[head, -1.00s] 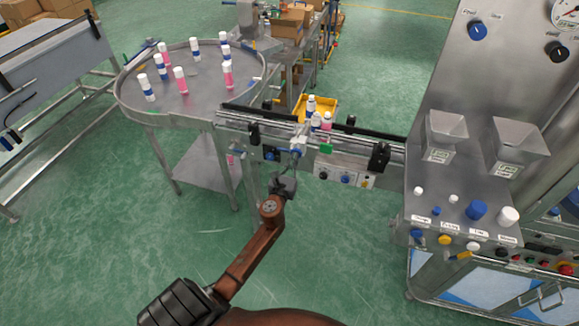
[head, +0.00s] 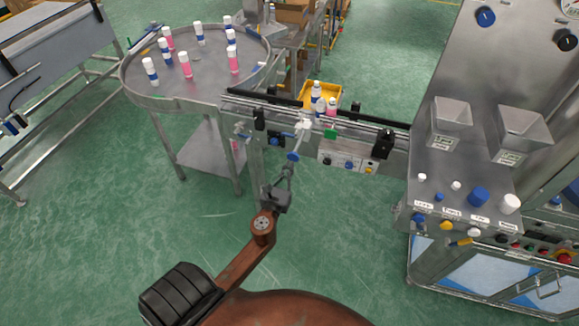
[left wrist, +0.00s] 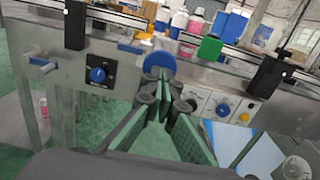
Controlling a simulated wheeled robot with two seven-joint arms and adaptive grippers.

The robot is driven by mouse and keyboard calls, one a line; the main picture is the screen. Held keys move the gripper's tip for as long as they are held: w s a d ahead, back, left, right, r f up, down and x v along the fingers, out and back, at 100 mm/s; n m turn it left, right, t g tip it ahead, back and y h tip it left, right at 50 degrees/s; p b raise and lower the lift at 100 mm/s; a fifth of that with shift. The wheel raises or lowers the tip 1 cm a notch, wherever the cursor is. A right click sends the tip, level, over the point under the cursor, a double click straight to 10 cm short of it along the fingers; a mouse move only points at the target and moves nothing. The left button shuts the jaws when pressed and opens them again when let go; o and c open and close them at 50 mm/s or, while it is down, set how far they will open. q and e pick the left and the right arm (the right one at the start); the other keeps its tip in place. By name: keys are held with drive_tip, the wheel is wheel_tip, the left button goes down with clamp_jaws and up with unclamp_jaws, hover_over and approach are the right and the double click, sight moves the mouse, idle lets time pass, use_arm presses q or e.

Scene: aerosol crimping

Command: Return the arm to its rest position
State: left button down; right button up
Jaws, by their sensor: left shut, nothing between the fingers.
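My left gripper (head: 288,172) is shut and empty in the head view, at the end of my brown arm. It hangs in front of the conveyor (head: 235,104), just below a blue round knob (head: 293,156) on the conveyor's front. In the left wrist view my left gripper's fingertips (left wrist: 158,80) meet in front of the blue knob (left wrist: 160,64). I cannot tell whether they touch it. My right gripper is not in view.
A round steel table (head: 135,88) with several white-capped bottles stands at the left. A yellow bin (head: 333,90) with bottles shows behind the conveyor. A steel machine (head: 440,190) with two hoppers stands at the right. The green floor is clear around my arm.

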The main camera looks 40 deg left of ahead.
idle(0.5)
